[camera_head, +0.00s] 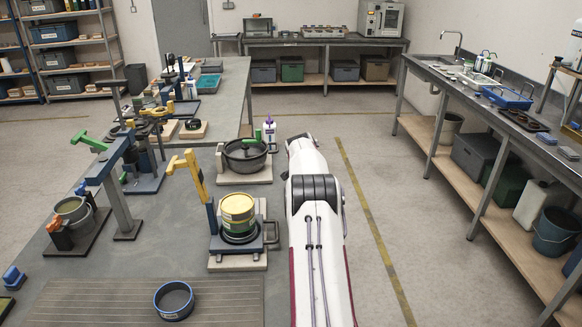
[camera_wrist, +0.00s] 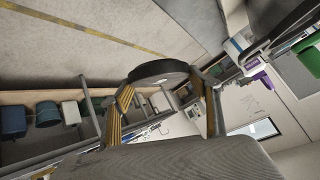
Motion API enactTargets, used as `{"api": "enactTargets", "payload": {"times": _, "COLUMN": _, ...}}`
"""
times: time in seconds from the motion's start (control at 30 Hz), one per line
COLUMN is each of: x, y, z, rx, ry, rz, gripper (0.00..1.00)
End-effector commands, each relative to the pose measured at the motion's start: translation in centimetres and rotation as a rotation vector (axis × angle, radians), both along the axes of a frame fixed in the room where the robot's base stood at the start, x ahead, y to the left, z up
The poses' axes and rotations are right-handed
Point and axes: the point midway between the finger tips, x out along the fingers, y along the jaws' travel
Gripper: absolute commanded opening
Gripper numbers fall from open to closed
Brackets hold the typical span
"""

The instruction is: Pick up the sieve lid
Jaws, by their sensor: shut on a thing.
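My gripper (camera_wrist: 162,84) shows in the wrist view, with its two tan-padded fingers shut on a dark round lid (camera_wrist: 158,69). The lid is seen nearly edge-on between the fingertips and appears clear of any surface. In the head view my white arm reaches away from the camera at the centre, and it hides the gripper and the lid. A low round blue-grey ring (camera_head: 174,300), which may be the sieve, lies on the ribbed mat (camera_head: 110,305) at the front of the bench.
A dark pot (camera_head: 245,155) and a yellow-green tin (camera_head: 238,213) stand on boards left of my arm. A yellow lever (camera_head: 195,178) and a blue-green lever frame (camera_head: 108,175) rise from the bench. A sink counter (camera_head: 480,105) runs along the right; floor lies between.

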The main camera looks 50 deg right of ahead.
Motion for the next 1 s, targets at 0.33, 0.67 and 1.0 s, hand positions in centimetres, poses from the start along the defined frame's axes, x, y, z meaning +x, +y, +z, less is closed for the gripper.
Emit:
{"api": "enactTargets", "payload": {"times": 0.33, "x": -3.7, "y": -3.8, "z": 0.1, "rx": -0.001, "ry": -0.001, "rz": -0.001, "gripper": 0.37}}
{"api": "enactTargets", "payload": {"times": 0.67, "x": -4.6, "y": -4.6, "z": 0.1, "rx": -0.002, "ry": -0.001, "rz": 0.0, "gripper": 0.37}}
{"api": "enactTargets", "payload": {"times": 1.0, "x": -4.6, "y": -4.6, "z": 0.1, "rx": -0.002, "ry": -0.001, "rz": 0.0, "gripper": 0.37}}
